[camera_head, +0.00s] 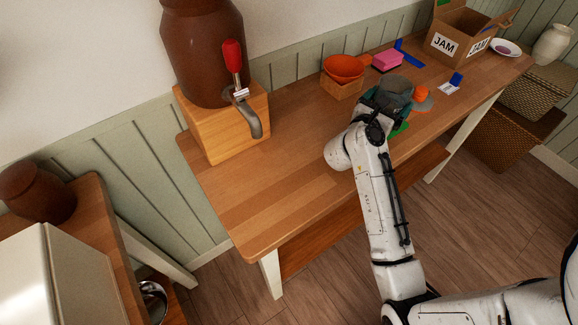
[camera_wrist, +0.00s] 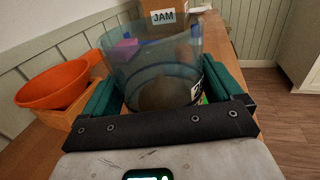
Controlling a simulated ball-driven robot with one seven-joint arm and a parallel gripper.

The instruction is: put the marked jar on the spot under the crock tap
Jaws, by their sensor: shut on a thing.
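A clear bluish glass jar (camera_wrist: 150,75) stands between the green pads of my gripper (camera_wrist: 163,92) in the wrist view, and the pads are shut on it. Part of a black-and-white label shows at its right side. In the head view my gripper (camera_head: 390,98) is over the middle of the table, with my arm hiding much of that area. The brown crock (camera_head: 203,50) stands on a wooden block at the left end, far from my gripper. Its tap (camera_head: 243,98) has a red handle and a grey spout pointing down. No mark shows on the tabletop below the spout.
An orange bowl (camera_head: 344,68) sits on a small wooden box left of my gripper. A pink block (camera_head: 387,60), an orange item (camera_head: 421,100) and a JAM carton (camera_head: 462,38) are behind or to the right. The tabletop (camera_head: 285,170) between crock and arm is clear.

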